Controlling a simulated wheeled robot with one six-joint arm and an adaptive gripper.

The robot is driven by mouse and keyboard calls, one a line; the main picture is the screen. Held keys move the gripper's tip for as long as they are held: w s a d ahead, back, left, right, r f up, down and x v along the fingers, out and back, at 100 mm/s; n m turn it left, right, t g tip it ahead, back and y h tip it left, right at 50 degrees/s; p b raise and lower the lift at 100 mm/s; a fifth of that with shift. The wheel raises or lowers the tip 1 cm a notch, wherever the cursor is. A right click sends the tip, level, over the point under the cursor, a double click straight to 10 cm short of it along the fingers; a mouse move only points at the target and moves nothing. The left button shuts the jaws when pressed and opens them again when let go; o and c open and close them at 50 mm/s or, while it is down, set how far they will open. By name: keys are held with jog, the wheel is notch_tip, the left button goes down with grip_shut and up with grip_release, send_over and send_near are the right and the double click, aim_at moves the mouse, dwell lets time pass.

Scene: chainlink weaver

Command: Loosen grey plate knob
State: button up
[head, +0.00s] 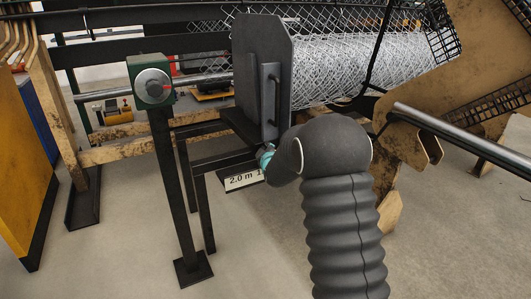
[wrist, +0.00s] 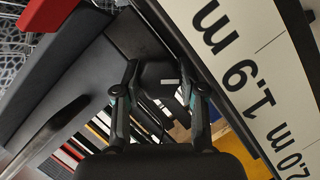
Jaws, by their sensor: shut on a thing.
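The dark grey plate (head: 262,60) stands upright on the rail, with a vertical bar handle (head: 270,100) on its face. The plate's knob (wrist: 160,76) is dark with a small pale mark and sits between my fingers in the wrist view. My gripper (wrist: 158,98) is shut on this knob, one finger on each side. In the head view my arm hides the knob and most of my gripper (head: 266,158); only a teal bit shows below the plate.
A white length scale (wrist: 245,75) runs close beside the knob; its end shows in the head view (head: 243,180). A green block with a round grey knob (head: 152,87) tops a black post at left. Wire mesh (head: 335,65) lies behind the plate. Floor at front left is clear.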

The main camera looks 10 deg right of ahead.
jog(key=shift+a+n+t+h, duration=0.1)
jog(key=shift+n+t+h, duration=0.25)
jog(key=shift+n, duration=0.45)
jog(key=o, duration=1.1)
jog(key=shift+o, duration=0.2)
jog(key=shift+f, duration=0.1)
